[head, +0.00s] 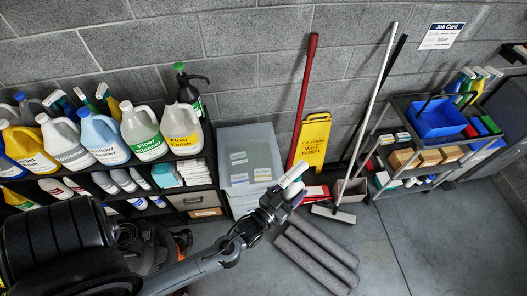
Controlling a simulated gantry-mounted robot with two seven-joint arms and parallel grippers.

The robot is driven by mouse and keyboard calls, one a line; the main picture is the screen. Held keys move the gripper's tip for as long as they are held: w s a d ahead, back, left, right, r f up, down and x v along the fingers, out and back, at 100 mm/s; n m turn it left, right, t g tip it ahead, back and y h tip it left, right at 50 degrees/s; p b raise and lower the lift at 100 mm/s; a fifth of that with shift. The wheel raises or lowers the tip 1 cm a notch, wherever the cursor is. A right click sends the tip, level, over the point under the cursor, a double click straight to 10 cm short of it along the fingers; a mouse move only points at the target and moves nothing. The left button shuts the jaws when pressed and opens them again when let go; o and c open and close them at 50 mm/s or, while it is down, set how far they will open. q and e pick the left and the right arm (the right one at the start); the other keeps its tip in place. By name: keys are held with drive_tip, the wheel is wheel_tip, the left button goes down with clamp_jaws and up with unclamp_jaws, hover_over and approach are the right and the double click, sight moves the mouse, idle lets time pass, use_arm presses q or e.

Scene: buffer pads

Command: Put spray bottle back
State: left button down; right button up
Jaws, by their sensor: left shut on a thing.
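My left gripper (279,199) is in the middle of the head view, above the floor in front of the clear storage bins. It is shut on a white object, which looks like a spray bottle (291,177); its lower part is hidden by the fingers. Several spray bottles (107,99) stand behind the jugs on the left shelf. More spray bottles (467,80) stand at the back of the cart's top level on the right. My right gripper is not in view.
Large jugs (139,137) fill the left shelf top. Stacked bins (240,170), a yellow wet-floor sign (313,141) and long-handled tools (304,100) line the wall. A cart holds a blue bin (437,121). Grey rolls (318,252) lie on the floor, which is clear at right.

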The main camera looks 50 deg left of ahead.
use_arm(q)
drive_tip(key=w+a+f+n+g+y+b, duration=0.2)
drive_tip(key=a+f+n+g+y+b, duration=0.15)
drive_tip(key=a+f+y+b, duration=0.55)
drive_tip(key=w+a+f+n+g+y+b, duration=0.15)
drive_tip(key=a+f+n+b, duration=0.45)
drive_tip(key=a, duration=0.6)
drive_tip(key=w+a+n+g+y+b, duration=0.1)
drive_tip(key=w+a+g+y+b, duration=0.2)
drive_tip(key=b, duration=1.1)
drive_tip(key=shift+w+a+f+g+b, duration=0.45)
drive_tip(key=shift+w+a, duration=1.3)
drive_tip(key=shift+w, duration=1.3)
drive_tip(key=shift+n, duration=0.25)
